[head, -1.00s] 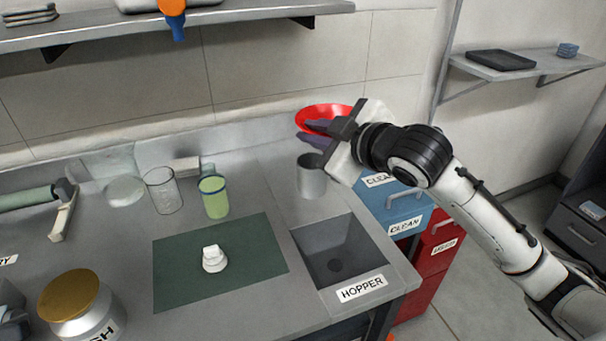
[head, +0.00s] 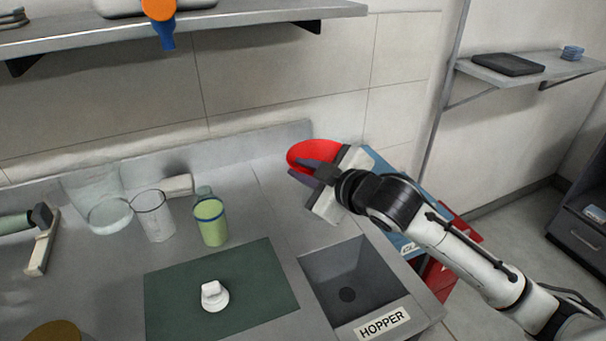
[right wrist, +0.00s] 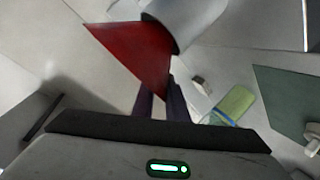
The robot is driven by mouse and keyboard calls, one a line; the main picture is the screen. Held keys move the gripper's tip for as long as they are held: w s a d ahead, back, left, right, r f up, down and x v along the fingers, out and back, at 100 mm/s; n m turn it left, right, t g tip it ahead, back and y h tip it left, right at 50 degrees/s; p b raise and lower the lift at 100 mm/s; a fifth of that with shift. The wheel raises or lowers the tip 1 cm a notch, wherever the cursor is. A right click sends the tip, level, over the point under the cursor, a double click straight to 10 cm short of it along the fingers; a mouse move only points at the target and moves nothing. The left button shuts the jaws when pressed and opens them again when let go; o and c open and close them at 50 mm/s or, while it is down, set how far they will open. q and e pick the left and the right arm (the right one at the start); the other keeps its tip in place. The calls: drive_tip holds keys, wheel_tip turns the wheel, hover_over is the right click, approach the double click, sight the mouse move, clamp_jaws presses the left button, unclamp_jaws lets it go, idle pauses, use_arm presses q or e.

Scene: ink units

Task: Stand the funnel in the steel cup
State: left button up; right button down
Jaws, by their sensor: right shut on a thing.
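The red funnel (head: 325,153) is held by my right gripper (head: 306,172), its wide mouth showing above the fingers. In the right wrist view the funnel (right wrist: 135,58) is a red cone ahead of the dark fingers (right wrist: 162,100). The grey steel cup (right wrist: 188,22) shows there beside the funnel, its rim against the red cone in the picture. Whether the spout is inside the cup, I cannot tell. In the head view my right gripper hides the cup. My left gripper is not in view.
A green cup with a blue rim (head: 211,225) and a clear beaker (head: 154,215) stand left of my right gripper. A dark green mat (head: 175,300) bears a white piece (head: 214,296). The sunken hopper (head: 350,275) lies in front of my gripper. The back wall is close behind.

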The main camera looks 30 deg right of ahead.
drive_tip(key=shift+f, duration=0.6)
drive_tip(key=c, duration=1.7)
unclamp_jaws()
drive_tip(key=shift+c, duration=0.2)
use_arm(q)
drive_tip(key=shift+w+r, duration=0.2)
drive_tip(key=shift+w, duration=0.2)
